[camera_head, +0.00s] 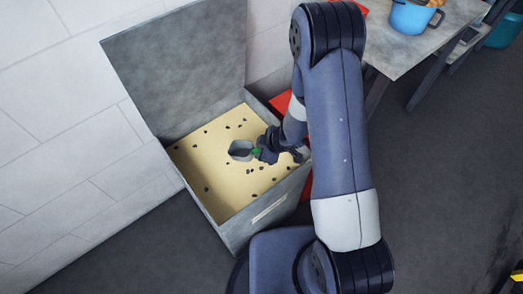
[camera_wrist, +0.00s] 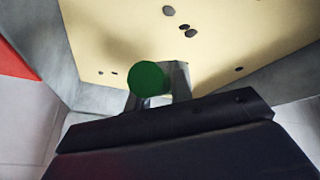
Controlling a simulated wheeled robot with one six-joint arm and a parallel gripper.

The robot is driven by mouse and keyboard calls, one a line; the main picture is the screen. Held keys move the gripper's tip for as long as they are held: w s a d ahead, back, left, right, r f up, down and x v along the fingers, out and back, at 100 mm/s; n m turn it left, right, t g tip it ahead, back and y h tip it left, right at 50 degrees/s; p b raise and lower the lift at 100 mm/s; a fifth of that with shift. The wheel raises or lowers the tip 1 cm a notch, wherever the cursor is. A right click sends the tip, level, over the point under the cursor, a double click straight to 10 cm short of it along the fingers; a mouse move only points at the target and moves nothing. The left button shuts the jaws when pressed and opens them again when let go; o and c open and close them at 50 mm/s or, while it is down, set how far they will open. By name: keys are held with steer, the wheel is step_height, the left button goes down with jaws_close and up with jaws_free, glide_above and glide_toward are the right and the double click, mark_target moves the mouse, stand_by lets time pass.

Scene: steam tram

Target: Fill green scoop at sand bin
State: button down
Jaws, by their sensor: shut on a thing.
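The sand bin (camera_head: 268,221) is a grey box with its lid (camera_head: 180,65) raised against the wall. Pale sand (camera_head: 205,155) with dark specks fills its inside. The scoop (camera_head: 241,150) has a grey metal pan and a green handle (camera_head: 257,152). My gripper (camera_head: 262,153) is shut on the green handle and holds the scoop over the sand, inside the bin's outline. In the wrist view the round green handle end (camera_wrist: 147,79) shows between the fingers, above the sand (camera_wrist: 110,40). I cannot tell whether the pan touches the sand or holds any.
A red object (camera_head: 281,103) stands behind the bin, partly hidden by my arm. A table (camera_head: 430,45) with a blue pot (camera_head: 411,17) is at the upper right. A white block wall (camera_head: 60,120) is at the left. Dark floor (camera_head: 440,170) at the right is clear.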

mark_target(234, 152)
step_height(234, 152, down, 7)
steer(key=a+b, duration=0.2)
steer(key=b, duration=0.5)
steer(key=w+a, duration=0.1)
steer(key=a, duration=0.1)
steer(key=w+a+r+y+b, duration=0.1)
steer(key=a, duration=0.1)
steer(key=w+a+r+y, duration=0.1)
steer(key=a, duration=0.1)
steer(key=shift+a+r+t+b, duration=0.2)
steer(key=shift+t+b, duration=0.1)
steer(key=shift+t, duration=0.1)
step_height(234, 152, up, 15)
steer(key=d+p, duration=0.2)
steer(key=p, duration=1.3)
steer(key=shift+s+d+r, duration=0.15)
steer(key=shift+s+d, duration=0.15)
steer(key=shift+s, duration=0.15)
